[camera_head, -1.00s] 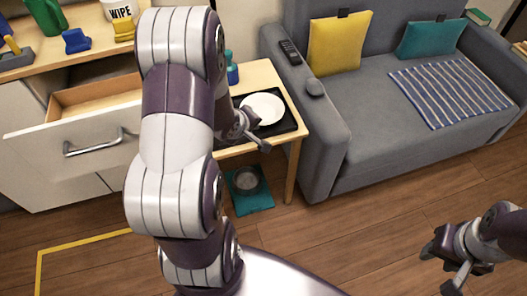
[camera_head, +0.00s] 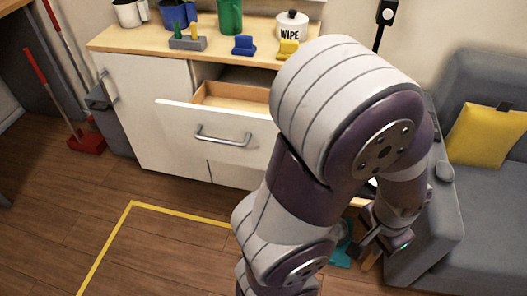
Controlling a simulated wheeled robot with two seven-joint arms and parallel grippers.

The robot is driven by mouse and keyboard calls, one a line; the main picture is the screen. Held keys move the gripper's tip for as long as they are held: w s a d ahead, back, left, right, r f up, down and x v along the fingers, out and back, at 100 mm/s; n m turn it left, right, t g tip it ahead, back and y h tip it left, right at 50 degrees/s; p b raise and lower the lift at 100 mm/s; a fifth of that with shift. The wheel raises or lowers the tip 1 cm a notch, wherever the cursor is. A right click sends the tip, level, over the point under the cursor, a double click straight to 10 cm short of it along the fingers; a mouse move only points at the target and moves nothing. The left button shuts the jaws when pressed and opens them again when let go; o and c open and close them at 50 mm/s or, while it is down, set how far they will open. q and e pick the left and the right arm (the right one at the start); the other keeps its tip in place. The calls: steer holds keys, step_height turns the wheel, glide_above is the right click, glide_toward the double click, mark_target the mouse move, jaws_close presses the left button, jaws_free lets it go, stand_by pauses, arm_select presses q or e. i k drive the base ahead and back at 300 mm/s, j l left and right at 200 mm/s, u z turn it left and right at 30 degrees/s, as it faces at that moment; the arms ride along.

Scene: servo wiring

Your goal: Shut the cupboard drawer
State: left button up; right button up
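The cupboard (camera_head: 150,122) is white with a wooden top and stands at the back left. Its drawer (camera_head: 175,117) is pulled out, with a pale wooden inside that looks empty where it shows. A grey bar handle (camera_head: 222,137) is on the drawer's white front. My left arm covers the drawer's right end. My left gripper (camera_head: 371,250) is low right of the cupboard, beside the sofa and well apart from the drawer. Its fingers look parted and hold nothing that I can see. My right gripper is out of view.
Mugs, a green container (camera_head: 230,16), a WIPE pot (camera_head: 291,27) and small blue and yellow pieces stand on the cupboard top. The grey sofa (camera_head: 425,240) is at right. A red dustpan (camera_head: 86,143) stands left. Floor before the drawer is clear, with yellow tape (camera_head: 180,213).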

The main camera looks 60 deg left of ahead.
mark_target(231, 124)
steer(key=u, duration=2.55)
steer(key=l+u, duration=0.3)
steer(key=i+l, duration=0.25)
steer(key=i, duration=0.2)
